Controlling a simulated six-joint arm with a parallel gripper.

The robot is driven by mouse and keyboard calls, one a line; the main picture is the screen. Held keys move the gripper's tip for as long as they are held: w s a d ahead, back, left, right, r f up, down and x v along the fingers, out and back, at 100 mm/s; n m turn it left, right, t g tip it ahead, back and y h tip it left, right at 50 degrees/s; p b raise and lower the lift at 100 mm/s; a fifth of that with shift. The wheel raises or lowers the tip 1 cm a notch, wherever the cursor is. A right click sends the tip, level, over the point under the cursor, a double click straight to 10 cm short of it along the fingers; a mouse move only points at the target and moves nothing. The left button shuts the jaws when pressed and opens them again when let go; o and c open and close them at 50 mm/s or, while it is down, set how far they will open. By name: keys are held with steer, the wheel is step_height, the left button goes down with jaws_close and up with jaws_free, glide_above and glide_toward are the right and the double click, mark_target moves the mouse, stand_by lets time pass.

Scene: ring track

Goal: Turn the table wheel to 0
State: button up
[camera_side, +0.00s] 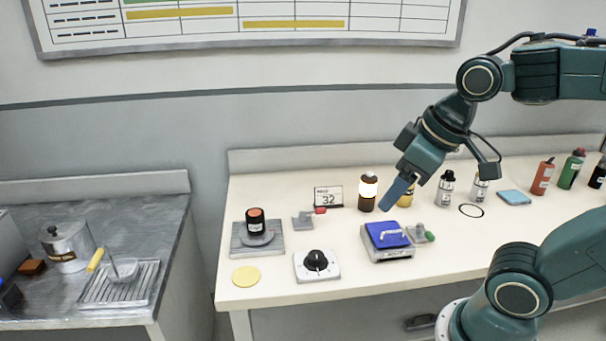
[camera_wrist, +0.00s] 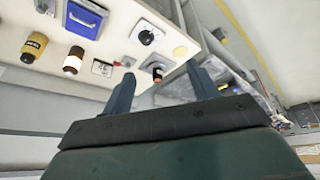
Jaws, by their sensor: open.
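A black knob on a white square plate (camera_side: 316,264) sits near the table's front edge. It looks like the table wheel, though I cannot read its marks. It also shows in the wrist view (camera_wrist: 146,37). A small display (camera_side: 328,197) behind it reads 32. A dark jar with an orange top (camera_side: 256,220) stands on a round grey disc on a square grey base (camera_side: 276,248), left of the knob.
The blue-lidded box (camera_side: 388,238) stands right of the knob. A yellow disc (camera_side: 246,276) lies left of it. Behind are a small grey part with a red end (camera_side: 306,218) and a glowing brown bottle (camera_side: 367,190). Several bottles stand at right. The front strip is clear.

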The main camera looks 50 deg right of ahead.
steer(key=w+d+f+n+g, duration=0.1)
steer(key=w+f+n, duration=0.1)
steer(key=w, duration=0.4)
steer(key=w+d+f+n+g, duration=0.2)
steer(key=w, duration=0.3)
steer(key=n+g, duration=0.2)
steer(key=n, duration=0.2)
glide_above(316, 254)
step_height(316, 254, down, 11)
steer(key=shift+f, duration=0.25)
step_height(316, 254, down, 13)
steer(key=shift+f, duration=0.2)
steer(key=c, duration=1)
